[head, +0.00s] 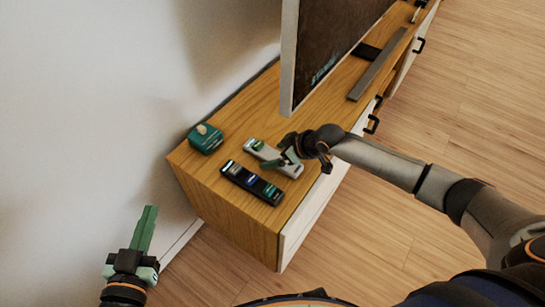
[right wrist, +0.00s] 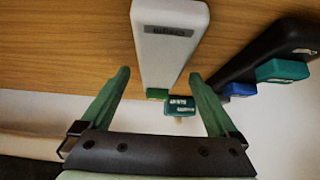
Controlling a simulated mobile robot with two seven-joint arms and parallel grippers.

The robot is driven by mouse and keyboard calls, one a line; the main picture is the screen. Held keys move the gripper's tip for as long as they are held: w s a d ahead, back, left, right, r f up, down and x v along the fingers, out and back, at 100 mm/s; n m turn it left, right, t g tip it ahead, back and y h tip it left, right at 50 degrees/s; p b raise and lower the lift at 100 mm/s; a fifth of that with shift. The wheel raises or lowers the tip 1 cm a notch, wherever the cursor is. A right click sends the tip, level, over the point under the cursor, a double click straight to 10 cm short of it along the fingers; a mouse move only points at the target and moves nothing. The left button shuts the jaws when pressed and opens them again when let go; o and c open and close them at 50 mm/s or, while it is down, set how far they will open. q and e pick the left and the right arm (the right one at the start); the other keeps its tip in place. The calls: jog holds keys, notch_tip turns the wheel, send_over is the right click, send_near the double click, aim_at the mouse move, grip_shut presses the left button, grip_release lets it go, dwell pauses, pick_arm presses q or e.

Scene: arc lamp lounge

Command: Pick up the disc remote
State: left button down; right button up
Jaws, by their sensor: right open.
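Two remotes lie side by side on the wooden cabinet; I cannot read which one is the disc remote. The pale grey-white remote (head: 261,149) has a green end patch and a small dark label. The black remote (head: 244,178) has blue and teal patches and lies nearer the cabinet's end. My open right gripper (head: 284,158) is over the pale remote and partly covers it. In the right wrist view the pale remote (right wrist: 168,50) extends between the two green fingertips; contact is not clear. My left gripper (head: 148,228) is off the cabinet near the wall, its fingers seen edge-on.
A teal box (head: 204,140) with a pale knob stands at the cabinet's far left corner. A large dark screen (head: 330,45) rises behind the remotes. A grey bar (head: 378,65) lies further along the wooden cabinet (head: 232,205). Open floor lies to the right.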

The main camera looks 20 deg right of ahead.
jog(key=c, duration=1.5)
grip_shut()
jog(key=shift+r, duration=0.1)
